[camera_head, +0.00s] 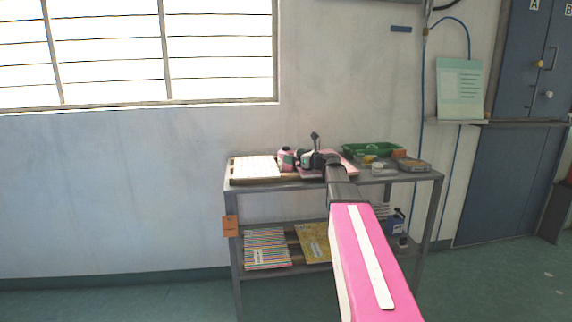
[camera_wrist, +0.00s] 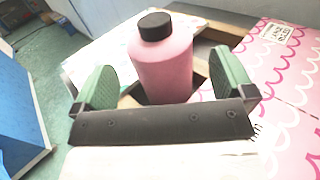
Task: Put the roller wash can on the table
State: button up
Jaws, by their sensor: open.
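The roller wash can looks to be the pink bottle with a black cap (camera_wrist: 165,62). In the wrist view it stands between the two green fingers of my gripper (camera_wrist: 163,76), with gaps on both sides. My gripper is open around it and not closed on it. In the head view the pink can (camera_head: 284,156) shows small at the top of the grey metal table (camera_head: 300,184), partly hidden by my gripper (camera_head: 298,159). The base of the can is hidden behind the gripper in the wrist view, so I cannot tell exactly what it rests on.
A white patterned sheet (camera_head: 256,167) lies on the table's left end. A green tray (camera_head: 372,149) and small items stand on its right end. A pink patterned board (camera_wrist: 285,70) lies right of the can. The lower shelf holds a striped item (camera_head: 266,249) and a yellow one (camera_head: 314,242).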

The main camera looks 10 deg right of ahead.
jog(key=x, duration=0.5)
jog(key=shift+c, duration=0.3)
jog(key=c, duration=1.2)
jog(key=shift+r, duration=0.1)
